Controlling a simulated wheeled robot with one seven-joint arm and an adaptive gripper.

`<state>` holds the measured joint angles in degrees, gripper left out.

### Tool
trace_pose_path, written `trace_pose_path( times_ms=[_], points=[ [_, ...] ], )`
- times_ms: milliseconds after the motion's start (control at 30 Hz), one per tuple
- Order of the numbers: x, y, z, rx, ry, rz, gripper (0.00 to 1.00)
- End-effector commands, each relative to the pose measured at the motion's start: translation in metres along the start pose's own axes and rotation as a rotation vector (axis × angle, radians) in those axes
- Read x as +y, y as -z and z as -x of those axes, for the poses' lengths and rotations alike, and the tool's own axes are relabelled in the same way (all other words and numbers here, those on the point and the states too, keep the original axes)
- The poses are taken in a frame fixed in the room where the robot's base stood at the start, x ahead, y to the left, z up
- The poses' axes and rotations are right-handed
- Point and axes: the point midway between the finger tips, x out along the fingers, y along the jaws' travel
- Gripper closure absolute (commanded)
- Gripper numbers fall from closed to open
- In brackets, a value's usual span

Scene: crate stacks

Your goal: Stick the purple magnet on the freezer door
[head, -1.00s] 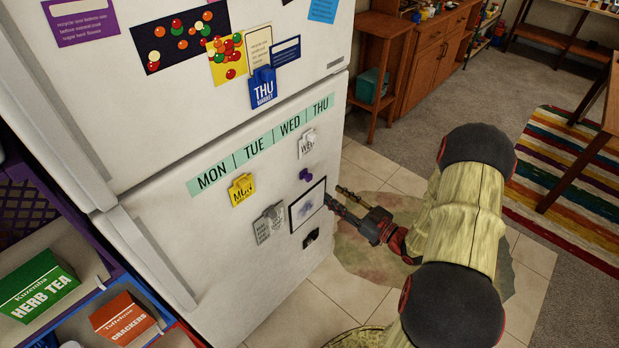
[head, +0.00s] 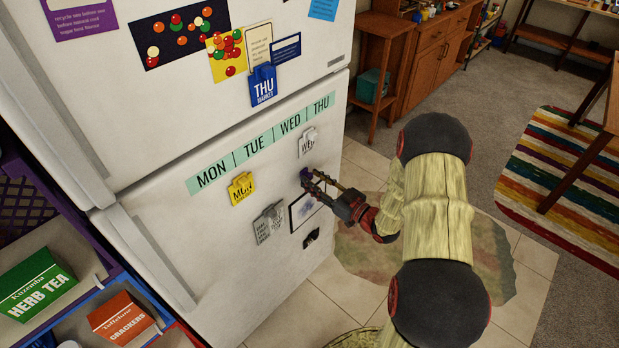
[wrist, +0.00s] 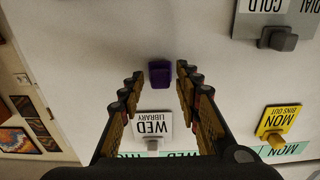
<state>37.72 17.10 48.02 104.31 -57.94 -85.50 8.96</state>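The small purple magnet (head: 304,174) is on the white lower fridge door (head: 215,265), below the grey-white WED clip. The wrist view shows the purple magnet (wrist: 160,73) between the tips of my gripper (wrist: 159,80), with a visible gap on both sides. My gripper (head: 312,180) is open, its fingers reaching toward the door around the magnet. In the head view the fingers partly cover the magnet. The upper door (head: 200,100) carries papers and a blue THU clip (head: 263,86). No label shows which door is the freezer.
The WED clip (head: 308,142), yellow MON clip (head: 241,188), grey clip (head: 268,222) and a framed picture (head: 304,209) surround the magnet on the lower door. A green day strip (head: 262,143) runs along its top. Shelves with boxes stand at the left.

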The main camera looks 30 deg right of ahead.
Motion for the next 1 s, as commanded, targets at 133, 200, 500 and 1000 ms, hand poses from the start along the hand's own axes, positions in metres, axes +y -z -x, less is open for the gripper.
trace_pose_path(
  times_ms=[133,200,500,1000],
  points=[
    [-0.0001,0.0001,-0.0013,0.000,0.000,0.000,0.67],
    [-0.0001,0.0001,-0.0012,0.000,0.000,0.000,0.67],
    [0.0000,0.0000,-0.0010,0.000,0.000,0.000,0.73],
    [0.0000,0.0000,-0.0009,0.000,0.000,0.000,0.87]
  ],
)
